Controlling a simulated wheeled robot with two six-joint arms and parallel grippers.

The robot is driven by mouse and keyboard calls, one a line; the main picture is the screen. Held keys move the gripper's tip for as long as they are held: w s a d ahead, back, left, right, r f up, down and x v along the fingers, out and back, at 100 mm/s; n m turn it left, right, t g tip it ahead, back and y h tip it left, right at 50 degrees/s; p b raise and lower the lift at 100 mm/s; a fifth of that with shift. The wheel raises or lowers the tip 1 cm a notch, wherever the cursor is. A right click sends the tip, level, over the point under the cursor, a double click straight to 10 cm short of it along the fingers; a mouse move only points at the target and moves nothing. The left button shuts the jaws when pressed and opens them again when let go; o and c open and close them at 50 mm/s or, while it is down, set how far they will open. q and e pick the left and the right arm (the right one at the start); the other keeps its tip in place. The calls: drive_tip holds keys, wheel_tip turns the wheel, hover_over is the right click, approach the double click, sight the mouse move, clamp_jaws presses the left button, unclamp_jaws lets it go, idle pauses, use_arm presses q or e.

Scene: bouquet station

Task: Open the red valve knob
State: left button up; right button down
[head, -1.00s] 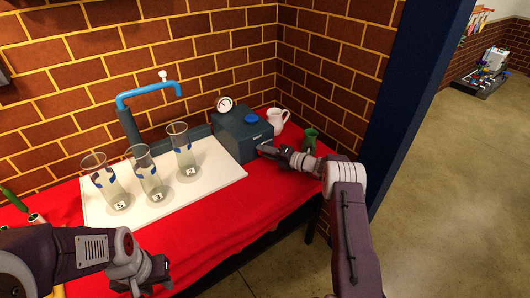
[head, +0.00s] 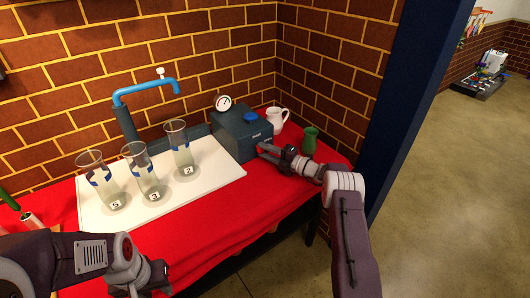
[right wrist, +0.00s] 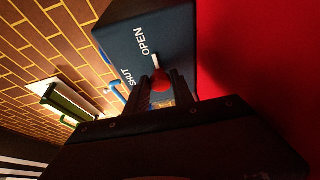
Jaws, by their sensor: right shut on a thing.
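The red valve knob (right wrist: 161,82) is on the face of a dark blue box (right wrist: 168,25), between the fingers of my right gripper (right wrist: 160,90). My right gripper is shut on it. A white mark beside the knob lies nearer the OPEN label than the SHUT label. In the head view the box (head: 232,138) stands at the back right of the red table, and my right gripper (head: 264,151) reaches its front; the knob is hidden there. My left gripper (head: 148,282) is low at the front left, away from the box; its finger opening is unclear.
Three glass cylinders (head: 141,175) with number labels stand on a white board (head: 215,180) left of the box. A blue pipe (head: 145,88) rises behind them. A white jug (head: 276,120) and green vase (head: 310,142) stand to the right. The red cloth (head: 200,235) in front is clear.

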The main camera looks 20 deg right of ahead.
drive_tip(key=c, duration=1.1)
unclamp_jaws()
drive_tip(key=p+v, duration=0.1)
drive_tip(key=v, duration=0.8)
drive_tip(key=shift+d, duration=0.1)
